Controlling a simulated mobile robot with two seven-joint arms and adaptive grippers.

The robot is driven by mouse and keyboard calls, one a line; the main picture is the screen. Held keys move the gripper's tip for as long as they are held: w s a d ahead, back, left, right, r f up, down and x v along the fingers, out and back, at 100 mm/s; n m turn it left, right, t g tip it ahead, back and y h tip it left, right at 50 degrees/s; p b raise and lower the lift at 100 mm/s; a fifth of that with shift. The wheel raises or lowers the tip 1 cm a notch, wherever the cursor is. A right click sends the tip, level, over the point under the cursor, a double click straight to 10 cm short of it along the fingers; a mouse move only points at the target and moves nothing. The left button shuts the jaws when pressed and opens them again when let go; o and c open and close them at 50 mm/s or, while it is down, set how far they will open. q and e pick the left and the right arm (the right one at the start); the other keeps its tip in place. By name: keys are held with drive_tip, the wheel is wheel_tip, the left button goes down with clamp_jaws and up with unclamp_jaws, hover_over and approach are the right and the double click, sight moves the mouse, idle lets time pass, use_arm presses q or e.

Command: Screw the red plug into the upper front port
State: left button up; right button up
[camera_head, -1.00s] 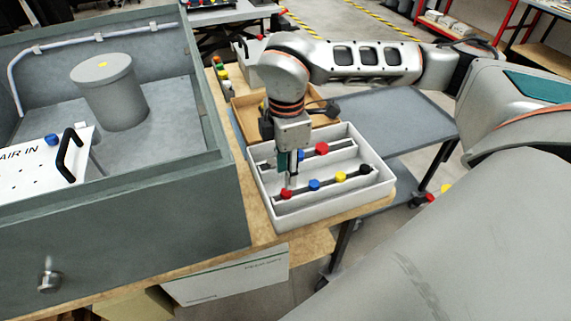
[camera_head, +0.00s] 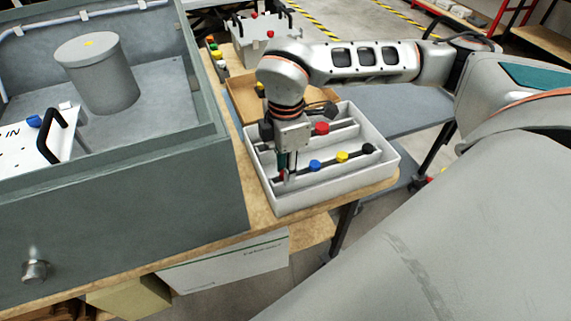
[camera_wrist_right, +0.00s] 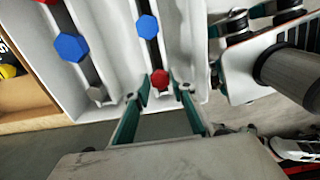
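The red plug (camera_head: 283,175) stands at the left end of the front row in the white tray. My right gripper (camera_head: 285,172) points down at it and partly hides it in the head view. In the right wrist view, the red plug (camera_wrist_right: 160,77) sits between the two green fingertips of my right gripper (camera_wrist_right: 161,86), with narrow gaps showing at its sides, so the gripper looks open around it. The large grey housing (camera_head: 130,225) stands at the left with a metal fitting (camera_head: 35,270) on its front wall. I cannot tell which spot is the upper front port. My left gripper is not in view.
The white tray (camera_head: 330,193) also holds blue (camera_head: 315,165), yellow (camera_head: 342,157) and black (camera_head: 367,149) plugs, and another red plug (camera_head: 321,128) in the back row. A brown box (camera_head: 241,97) stands behind. A grey cylinder (camera_head: 98,75) stands inside the housing.

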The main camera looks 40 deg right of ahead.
drive_tip(key=shift+c, duration=0.9)
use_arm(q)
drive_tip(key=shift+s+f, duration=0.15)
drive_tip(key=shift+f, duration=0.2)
use_arm(e)
clamp_jaws()
drive_tip(key=shift+r+p, duration=1.3)
drive_tip(key=shift+r, duration=0.7)
drive_tip(key=shift+r+p, duration=0.9)
drive_tip(key=shift+r, duration=0.65)
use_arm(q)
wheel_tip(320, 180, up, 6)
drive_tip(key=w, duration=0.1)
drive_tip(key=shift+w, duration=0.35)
use_arm(e)
drive_tip(key=shift+f, duration=0.15)
